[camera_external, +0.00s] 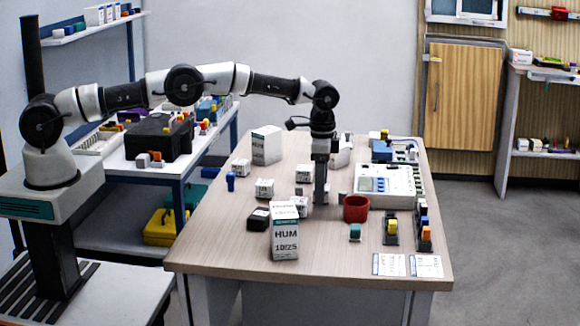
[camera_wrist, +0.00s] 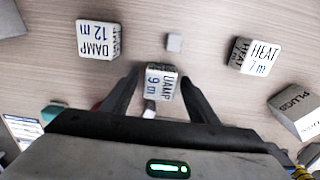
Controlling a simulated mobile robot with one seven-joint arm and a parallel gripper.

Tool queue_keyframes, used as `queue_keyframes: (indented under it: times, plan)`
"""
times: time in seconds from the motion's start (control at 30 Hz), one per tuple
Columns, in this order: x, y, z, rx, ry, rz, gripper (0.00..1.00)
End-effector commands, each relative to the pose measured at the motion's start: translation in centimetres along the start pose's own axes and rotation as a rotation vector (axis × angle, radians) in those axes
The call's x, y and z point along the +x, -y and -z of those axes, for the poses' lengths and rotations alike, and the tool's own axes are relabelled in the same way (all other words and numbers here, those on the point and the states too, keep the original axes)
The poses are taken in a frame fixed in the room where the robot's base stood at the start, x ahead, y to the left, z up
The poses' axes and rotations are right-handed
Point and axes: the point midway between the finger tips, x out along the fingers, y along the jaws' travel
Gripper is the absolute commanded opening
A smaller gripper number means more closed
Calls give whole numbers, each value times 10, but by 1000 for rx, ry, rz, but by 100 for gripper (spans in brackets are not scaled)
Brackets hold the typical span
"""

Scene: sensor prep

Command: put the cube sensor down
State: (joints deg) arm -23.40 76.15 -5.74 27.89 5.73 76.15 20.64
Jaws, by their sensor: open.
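In the wrist view, a white cube sensor marked DAMP 9 m (camera_wrist: 161,82) sits between the spread fingertips of my gripper (camera_wrist: 161,86). Whether it touches either finger or rests fully on the table cannot be told. Another white cube marked DAMP 12 m (camera_wrist: 98,40) lies to its upper left, and one marked HEAT 7 m (camera_wrist: 254,56) to its upper right. In the external view, my gripper (camera_external: 321,197) points down low over the wooden table (camera_external: 225,235), with white cubes (camera_external: 264,188) on its left. The cube between the fingers cannot be made out there.
A red cup (camera_external: 356,208) stands just right of my gripper, with a white device (camera_external: 390,188) beyond. A tall HUM box (camera_external: 284,232) stands in front. In the wrist view, a small grey block (camera_wrist: 174,42) and a PLUGS box (camera_wrist: 297,108) lie nearby. The table's front left is clear.

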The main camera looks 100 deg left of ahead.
Motion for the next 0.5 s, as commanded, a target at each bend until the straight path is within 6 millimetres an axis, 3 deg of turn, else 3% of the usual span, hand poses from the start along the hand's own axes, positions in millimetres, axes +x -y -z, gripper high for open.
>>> queue_keyframes:
  times: [0.5]
  plan:
    - [-103,0,1,0,-3,2,54]
